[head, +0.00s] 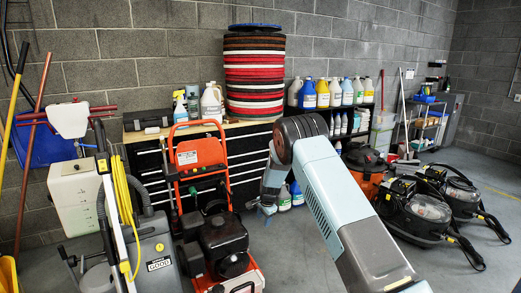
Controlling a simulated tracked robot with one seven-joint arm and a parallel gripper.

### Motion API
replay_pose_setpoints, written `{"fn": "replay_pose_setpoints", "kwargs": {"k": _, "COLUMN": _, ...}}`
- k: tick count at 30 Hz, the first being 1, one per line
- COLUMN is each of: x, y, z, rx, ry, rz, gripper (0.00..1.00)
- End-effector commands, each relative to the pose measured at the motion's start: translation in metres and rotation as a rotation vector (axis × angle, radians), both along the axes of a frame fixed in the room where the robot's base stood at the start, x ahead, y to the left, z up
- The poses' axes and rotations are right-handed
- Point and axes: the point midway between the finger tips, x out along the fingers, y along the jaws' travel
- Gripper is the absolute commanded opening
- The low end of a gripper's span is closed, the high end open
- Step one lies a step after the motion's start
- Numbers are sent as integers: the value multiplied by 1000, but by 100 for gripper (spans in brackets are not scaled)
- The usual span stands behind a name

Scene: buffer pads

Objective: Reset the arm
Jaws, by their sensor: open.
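My arm reaches up from the bottom right of the head view and bends at a dark joint in the middle. Beyond the bend it drops down, and my gripper (263,209) shows small and partly hidden at its lower end. The gripper is open, with nothing seen in it. It hangs in front of the black tool chest, to the right of the red-framed machine. A tall stack of round buffer pads (254,78) in red, black and white stands on the bench top, above and behind my arm, with a blue one on top.
A black drawer chest (147,161) with a wooden top stands along the wall. A red-framed engine machine (222,240) and a grey floor machine (155,255) crowd the left. Black vacuums (420,208) stand right. Jugs (322,93) line a shelf. Open floor lies at far right.

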Motion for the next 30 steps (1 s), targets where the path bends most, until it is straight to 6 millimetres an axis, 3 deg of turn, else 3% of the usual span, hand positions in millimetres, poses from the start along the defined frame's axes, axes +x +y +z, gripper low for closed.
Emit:
{"fn": "replay_pose_setpoints", "kwargs": {"k": 1, "x": -2, "y": -5, "z": 24, "rx": 1, "ry": -10, "rz": 15, "gripper": 48}}
{"fn": "replay_pose_setpoints", "kwargs": {"k": 3, "x": -6, "y": -12, "z": 51, "rx": -2, "ry": -20, "rz": 38, "gripper": 48}}
{"fn": "replay_pose_setpoints", "kwargs": {"k": 15, "x": -51, "y": -56, "z": 198, "rx": -23, "ry": -77, "rz": 175, "gripper": 48}}
{"fn": "replay_pose_setpoints", "kwargs": {"k": 23, "x": -99, "y": -86, "z": 279, "rx": -47, "ry": -115, "rz": 267, "gripper": 48}}
{"fn": "replay_pose_setpoints", "kwargs": {"k": 30, "x": -152, "y": -112, "z": 343, "rx": -79, "ry": -153, "rz": 352, "gripper": 48}}
